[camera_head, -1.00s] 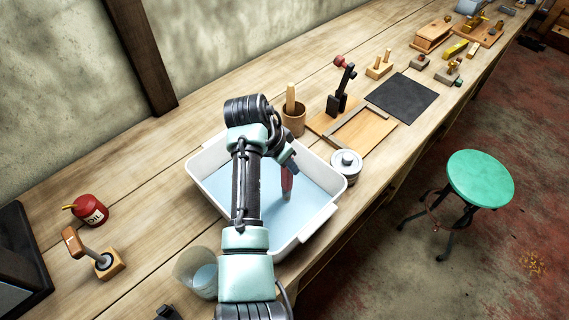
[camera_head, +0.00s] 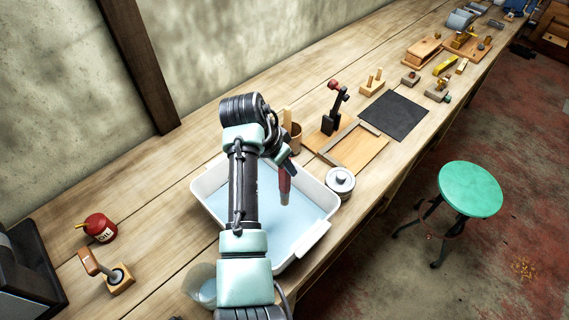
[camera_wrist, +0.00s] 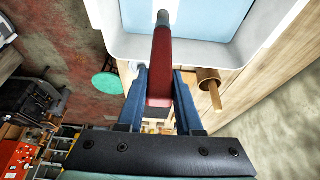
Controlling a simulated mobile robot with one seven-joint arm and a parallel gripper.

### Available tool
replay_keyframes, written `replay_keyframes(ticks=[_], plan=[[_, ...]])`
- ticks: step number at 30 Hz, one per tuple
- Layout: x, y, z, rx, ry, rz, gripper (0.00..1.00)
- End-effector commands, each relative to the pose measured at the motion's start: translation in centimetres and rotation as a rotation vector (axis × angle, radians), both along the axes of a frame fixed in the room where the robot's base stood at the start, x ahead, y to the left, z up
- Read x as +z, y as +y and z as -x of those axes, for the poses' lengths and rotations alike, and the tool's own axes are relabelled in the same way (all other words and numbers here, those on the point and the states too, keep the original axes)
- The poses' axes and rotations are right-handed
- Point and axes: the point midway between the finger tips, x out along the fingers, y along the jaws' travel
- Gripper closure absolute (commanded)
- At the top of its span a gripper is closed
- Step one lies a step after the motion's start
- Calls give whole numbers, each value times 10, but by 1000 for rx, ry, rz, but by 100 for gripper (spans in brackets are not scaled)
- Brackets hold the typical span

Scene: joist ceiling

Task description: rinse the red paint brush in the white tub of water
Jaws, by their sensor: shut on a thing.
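The white tub (camera_head: 314,238) of pale blue water stands on the workbench, partly hidden behind my arm. My gripper (camera_head: 287,166) is over the tub, shut on the red paint brush (camera_head: 285,186), which points down toward the water. In the wrist view the brush (camera_wrist: 161,62) sits between the two blue fingers of my gripper (camera_wrist: 160,80), and its grey end lies against the water inside the tub (camera_wrist: 118,44). I cannot tell for sure whether the tip touches the water.
A lidded metal tin (camera_head: 340,181) stands close by the tub's right side. A wooden cup (camera_head: 294,138) is behind it, a clear beaker (camera_head: 203,284) at its front left. A red oil can (camera_head: 101,228) is farther left. A green stool (camera_head: 470,189) stands off the bench.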

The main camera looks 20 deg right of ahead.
Motion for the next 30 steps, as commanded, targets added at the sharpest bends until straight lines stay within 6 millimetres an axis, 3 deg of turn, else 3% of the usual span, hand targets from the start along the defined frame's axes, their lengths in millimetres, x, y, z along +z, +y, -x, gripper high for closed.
replay_keyframes(ticks=[1, 21, 30], plan=[[10, 0, 0, 0, -1, 0, 100], [76, 0, 0, -1, -2, 0, 100], [77, 0, 0, 0, -1, 1, 100]])
